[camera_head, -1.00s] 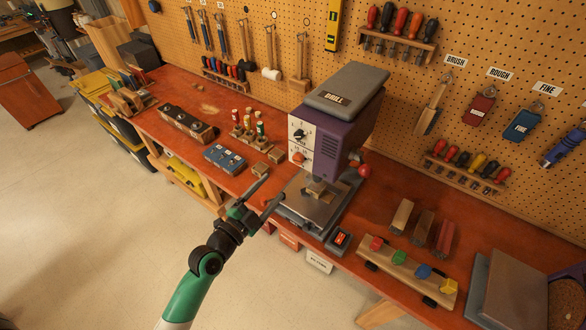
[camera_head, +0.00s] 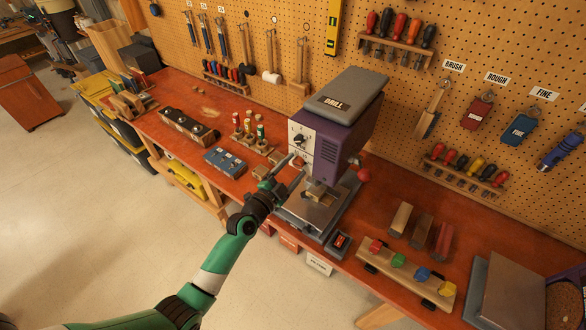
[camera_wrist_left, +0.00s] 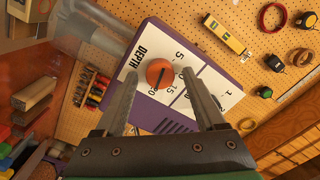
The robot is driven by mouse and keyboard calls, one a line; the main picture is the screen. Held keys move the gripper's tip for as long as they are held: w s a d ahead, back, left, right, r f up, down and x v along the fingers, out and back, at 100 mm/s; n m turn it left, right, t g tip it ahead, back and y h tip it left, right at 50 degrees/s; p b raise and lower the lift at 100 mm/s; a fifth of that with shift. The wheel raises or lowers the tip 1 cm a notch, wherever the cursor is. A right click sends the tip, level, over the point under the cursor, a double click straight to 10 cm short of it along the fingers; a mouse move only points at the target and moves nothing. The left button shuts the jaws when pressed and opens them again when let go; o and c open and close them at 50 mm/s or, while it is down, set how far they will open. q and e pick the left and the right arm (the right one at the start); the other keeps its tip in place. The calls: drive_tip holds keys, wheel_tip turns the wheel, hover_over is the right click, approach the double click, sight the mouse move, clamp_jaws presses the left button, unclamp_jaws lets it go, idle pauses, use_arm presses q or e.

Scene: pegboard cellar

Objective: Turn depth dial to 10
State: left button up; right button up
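The drill press (camera_head: 345,115) is a purple machine with a grey top marked DRILL. Its orange depth dial (camera_wrist_left: 159,73) sits on a white panel marked DEPTH, with 5, 15 and 20 readable around it. I cannot make out for sure which number the dial's mark faces. My left gripper (camera_head: 301,169) is at the front panel in the head view, partly covering the dial (camera_head: 297,163). In the left wrist view its fingers (camera_wrist_left: 163,75) are open, one on each side of the dial; I cannot tell whether they touch. My right gripper is not in view.
A black speed knob (camera_head: 299,139) is just above the depth dial. The drill's metal table (camera_head: 310,212) lies below the gripper. A blue box (camera_head: 225,162) and small coloured bottles (camera_head: 248,127) stand left of the drill. A red switch (camera_head: 339,242) is at the front.

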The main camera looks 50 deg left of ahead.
use_arm(q)
clamp_jaws()
drive_tip(key=shift+n, duration=0.4)
drive_tip(key=n, duration=0.4)
drive_tip(key=shift+n, duration=0.3)
drive_tip(key=n, duration=0.9)
drive_tip(key=shift+n, duration=0.4)
drive_tip(key=shift+n+h, duration=0.3)
drive_tip(key=shift+n, duration=1.8)
